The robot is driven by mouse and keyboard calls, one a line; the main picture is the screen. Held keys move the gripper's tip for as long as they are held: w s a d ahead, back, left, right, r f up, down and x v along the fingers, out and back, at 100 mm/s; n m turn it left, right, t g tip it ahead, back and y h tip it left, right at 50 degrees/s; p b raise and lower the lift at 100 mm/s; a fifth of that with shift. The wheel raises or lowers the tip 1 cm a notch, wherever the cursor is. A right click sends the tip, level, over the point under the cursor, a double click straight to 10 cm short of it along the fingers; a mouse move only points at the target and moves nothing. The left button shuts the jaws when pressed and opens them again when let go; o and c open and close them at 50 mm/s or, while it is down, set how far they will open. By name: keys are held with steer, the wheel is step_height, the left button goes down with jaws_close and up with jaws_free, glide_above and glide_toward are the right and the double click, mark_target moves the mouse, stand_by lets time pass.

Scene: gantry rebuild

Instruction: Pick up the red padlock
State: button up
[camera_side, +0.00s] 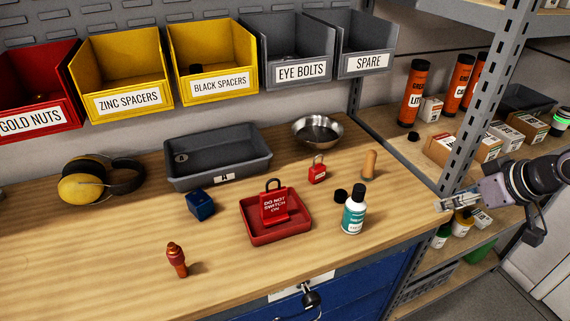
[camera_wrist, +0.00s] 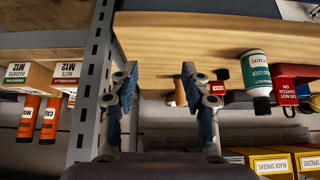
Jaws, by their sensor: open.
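The small red padlock (camera_side: 318,172) stands on the wooden workbench with its metal shackle up and a pale label on its front. It sits between the steel bowl and the green-and-white bottle. In the wrist view the padlock (camera_wrist: 217,88) shows partly, just behind my right finger. My gripper (camera_side: 446,204) is open and empty, off to the right of the bench in the side view, well apart from the padlock. Its two fingers (camera_wrist: 157,78) show spread in the wrist view, with bench wood beyond.
A red tray (camera_side: 256,237) holds a red "DO NOT SWITCH ON" piece (camera_side: 274,206). Near the padlock are a bottle (camera_side: 354,212), a black cap (camera_side: 340,195), a wooden peg (camera_side: 369,164) and a steel bowl (camera_side: 318,130). A perforated grey post (camera_side: 472,125) stands near my gripper.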

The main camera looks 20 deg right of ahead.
steer(key=w+a+r+m+g, duration=0.2)
steer(key=w+a+r+m, duration=0.15)
steer(key=w+r, duration=0.25)
steer(key=m+g, duration=0.5)
steer(key=m, duration=0.7)
glide_above(318, 166)
steer(key=shift+a+f, duration=0.4)
steer(key=shift+f, duration=0.45)
steer(key=shift+d+f, duration=0.2)
steer(key=shift+f, duration=2.3)
steer(key=shift+d+f, duration=0.15)
steer(key=shift+f, duration=2.3)
jaws_close()
